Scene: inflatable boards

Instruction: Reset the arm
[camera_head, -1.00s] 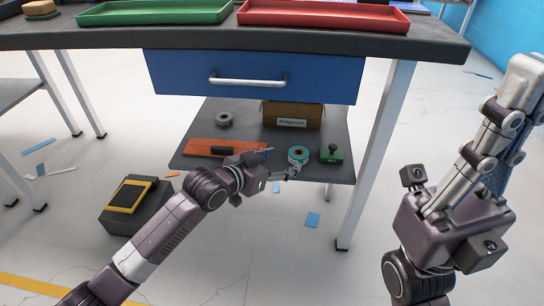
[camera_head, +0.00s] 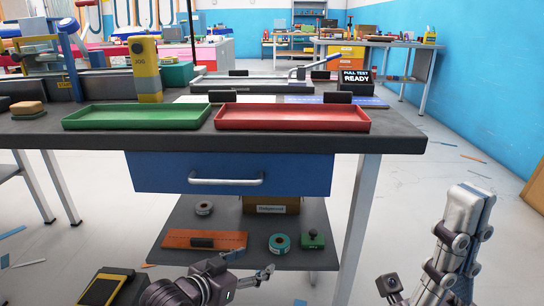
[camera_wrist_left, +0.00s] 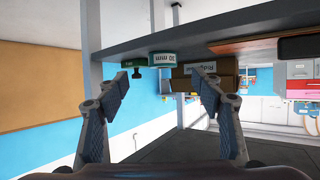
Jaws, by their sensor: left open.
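My left gripper (camera_head: 263,274) is at the bottom of the head view, in front of the lower shelf (camera_head: 252,258). In the left wrist view its two fingers (camera_wrist_left: 166,84) are spread wide with nothing between them. Beyond them, the teal tape roll (camera_wrist_left: 163,59) and the cardboard box (camera_wrist_left: 222,82) appear upside down, apart from the fingers. In the head view the teal roll (camera_head: 279,243) lies on the shelf. My right gripper (camera_head: 462,222) points up at the lower right, away from the table; its fingers are seen nearly edge-on, so their opening is unclear.
The workbench holds a green tray (camera_head: 135,117) and a red tray (camera_head: 292,118), with a blue drawer (camera_head: 230,174) below.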

